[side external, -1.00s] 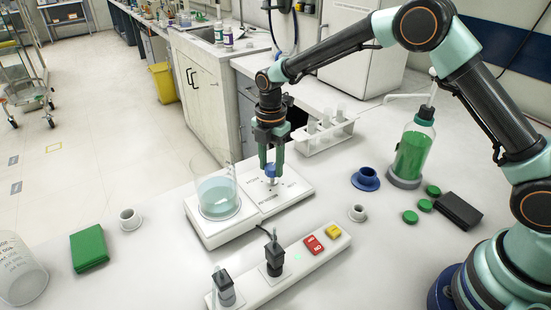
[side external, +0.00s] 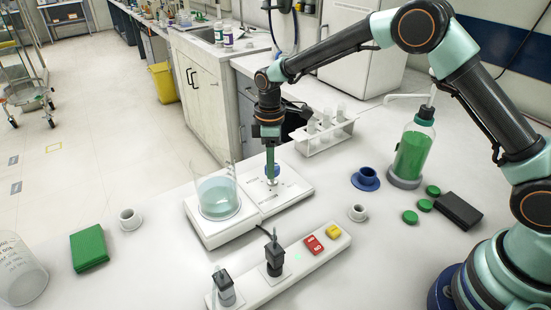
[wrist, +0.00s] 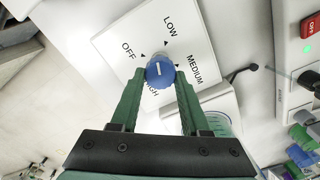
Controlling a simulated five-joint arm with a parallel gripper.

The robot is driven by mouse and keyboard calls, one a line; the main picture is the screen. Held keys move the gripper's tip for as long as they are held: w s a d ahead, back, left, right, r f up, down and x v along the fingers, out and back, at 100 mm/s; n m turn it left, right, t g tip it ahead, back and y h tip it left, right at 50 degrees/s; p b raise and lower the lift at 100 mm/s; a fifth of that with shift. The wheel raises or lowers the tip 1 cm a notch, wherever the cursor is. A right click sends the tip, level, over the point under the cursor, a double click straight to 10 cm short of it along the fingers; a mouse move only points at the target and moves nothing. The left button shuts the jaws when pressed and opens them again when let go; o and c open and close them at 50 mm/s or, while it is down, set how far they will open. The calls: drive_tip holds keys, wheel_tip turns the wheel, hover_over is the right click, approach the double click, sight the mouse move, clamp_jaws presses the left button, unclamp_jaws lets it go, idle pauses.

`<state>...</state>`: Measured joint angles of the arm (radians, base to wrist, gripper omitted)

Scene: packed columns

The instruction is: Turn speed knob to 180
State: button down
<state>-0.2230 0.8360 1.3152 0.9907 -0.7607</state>
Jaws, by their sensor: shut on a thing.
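The blue speed knob (wrist: 160,74) sits on the white stirrer plate (wrist: 118,42). In the wrist view the dial words are OFF, LOW, MEDIUM and a partly hidden one by the left finger; no 180 shows. The knob's short white line lies slightly off horizontal in that view; which mark it points to I cannot tell. My gripper (wrist: 158,80) is shut on the knob, a green finger on each side. In the side view my gripper (side external: 270,174) points straight down onto the knob, fingers nearly in line with the camera.
A glass beaker of bluish liquid (side external: 216,198) stands on the stirrer's left part, close to my gripper. A power strip (side external: 300,268) with plugs lies in front. A white tube rack (side external: 325,132) is behind, and a green-filled bottle (side external: 411,155) stands at right.

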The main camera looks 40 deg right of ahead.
drive_tip(key=m, duration=0.5)
drive_tip(key=shift+w+r+m, duration=0.1)
drive_tip(key=shift+m, duration=0.2)
drive_tip(key=m, duration=0.6)
drive_tip(key=shift+d, duration=0.15)
drive_tip(key=m, duration=0.5)
drive_tip(key=shift+d+m, duration=0.1)
drive_tip(key=shift+m, duration=0.2)
drive_tip(key=m, duration=0.5)
drive_tip(key=shift+d+m, duration=0.1)
drive_tip(key=shift+m, duration=0.2)
drive_tip(key=shift+c, duration=1.9)
unclamp_jaws()
